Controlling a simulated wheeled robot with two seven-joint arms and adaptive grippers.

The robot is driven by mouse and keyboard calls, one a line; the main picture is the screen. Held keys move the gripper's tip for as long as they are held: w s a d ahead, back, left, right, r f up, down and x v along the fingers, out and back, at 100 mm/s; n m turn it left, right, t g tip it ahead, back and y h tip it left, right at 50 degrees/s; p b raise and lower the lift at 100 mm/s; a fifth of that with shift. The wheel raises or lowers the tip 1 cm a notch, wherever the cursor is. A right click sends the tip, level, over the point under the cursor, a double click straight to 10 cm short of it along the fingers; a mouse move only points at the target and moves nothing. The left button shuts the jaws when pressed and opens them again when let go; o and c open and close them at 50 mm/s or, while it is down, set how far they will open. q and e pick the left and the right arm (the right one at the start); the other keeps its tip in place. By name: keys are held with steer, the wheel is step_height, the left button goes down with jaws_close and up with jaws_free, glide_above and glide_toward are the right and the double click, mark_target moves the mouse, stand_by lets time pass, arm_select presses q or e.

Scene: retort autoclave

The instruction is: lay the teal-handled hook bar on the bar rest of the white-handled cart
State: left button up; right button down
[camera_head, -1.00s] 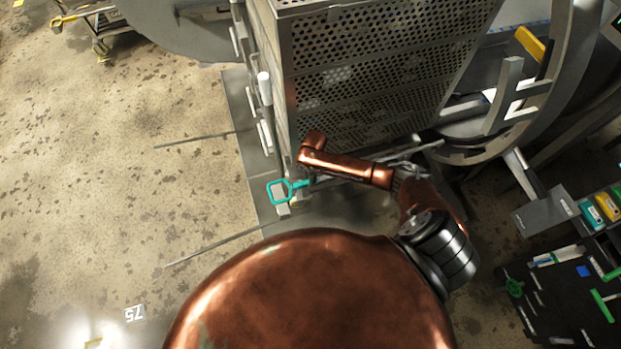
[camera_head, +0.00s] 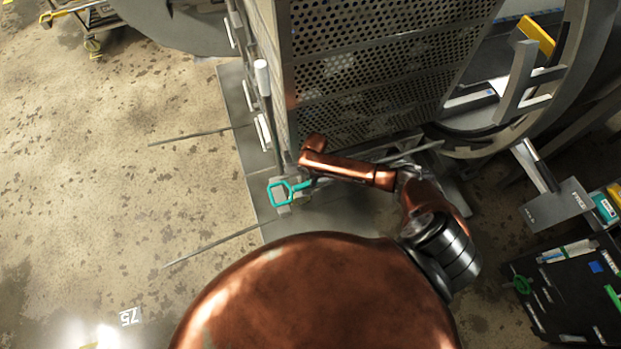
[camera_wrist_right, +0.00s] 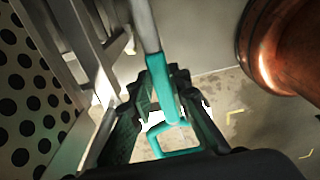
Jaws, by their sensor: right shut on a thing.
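The hook bar's teal loop handle (camera_head: 281,193) shows in the head view, low beside the cart's near end. A thin grey bar runs from near it to the right, partly hidden by my arm. My right gripper (camera_wrist_right: 166,108) is shut on the teal handle (camera_wrist_right: 163,88) in the wrist view, with the grey shaft leading away from it. I cannot make out the bar rest clearly.
A round retort opening (camera_head: 560,90) stands right of the basket. A dark tool board (camera_head: 575,290) with green items is at the lower right. A yellow-handled cart (camera_head: 85,15) is at the upper left. The concrete floor (camera_head: 120,150) on the left is mostly clear.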

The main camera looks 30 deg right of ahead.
steer(key=shift+f+b, duration=0.5)
steer(key=shift+f, duration=0.2)
arm_select(q)
steer(key=shift+s+f+b, duration=0.35)
steer(key=shift+f+b, duration=0.15)
steer(key=shift+f, duration=0.35)
steer(key=shift+s+f+b, duration=0.3)
steer(key=shift+f+b, duration=0.2)
steer(key=shift+f, duration=0.3)
arm_select(e)
steer(key=shift+w+f, duration=0.1)
steer(key=shift+f, duration=1.85)
arm_select(q)
steer(key=shift+f, duration=0.15)
arm_select(e)
steer(key=shift+f, duration=0.25)
steer(key=c, duration=1.8)
jaws_free()
steer(key=shift+o, duration=0.3)
steer(key=shift+s+f, duration=0.1)
steer(key=shift+s, duration=0.1)
steer(key=r, duration=1.2)
steer(key=shift+d+r, duration=0.1)
steer(key=shift+d, duration=0.25)
